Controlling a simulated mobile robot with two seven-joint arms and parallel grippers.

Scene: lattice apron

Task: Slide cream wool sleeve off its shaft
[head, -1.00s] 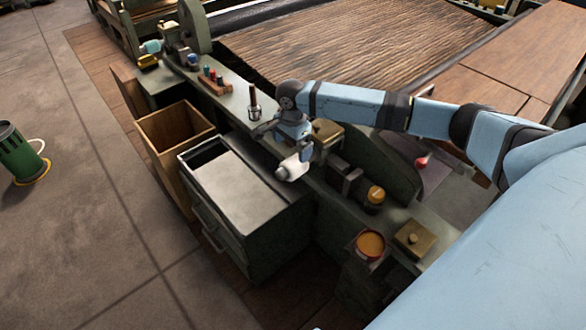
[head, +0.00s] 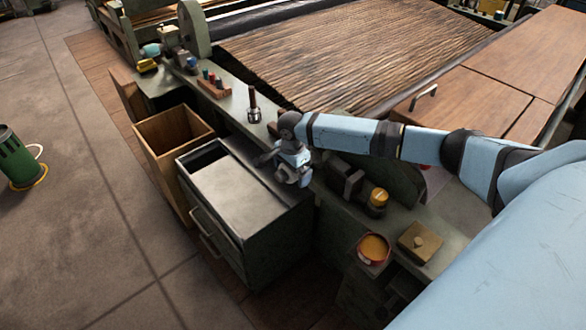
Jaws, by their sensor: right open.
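My right gripper (head: 292,178) is open, low over the right edge of the metal-topped drawer cabinet, beside the narrow green bench. Its fingers are small and dark here. I cannot make out the cream wool sleeve in the head view now; the gripper and arm cover part of that area. An upright dark-handled piece with a metal collar (head: 254,105) stands on the bench to the left of the gripper; I cannot tell whether it is the sleeve's shaft. My left gripper is out of view.
The drawer cabinet (head: 240,190) stands beside an open wooden bin (head: 172,130). The bench holds a rack of coloured pieces (head: 213,86), a yellow-topped jar (head: 378,198), an orange-filled tin (head: 373,248) and a wooden block with a knob (head: 420,241). A green can (head: 20,160) stands on open floor.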

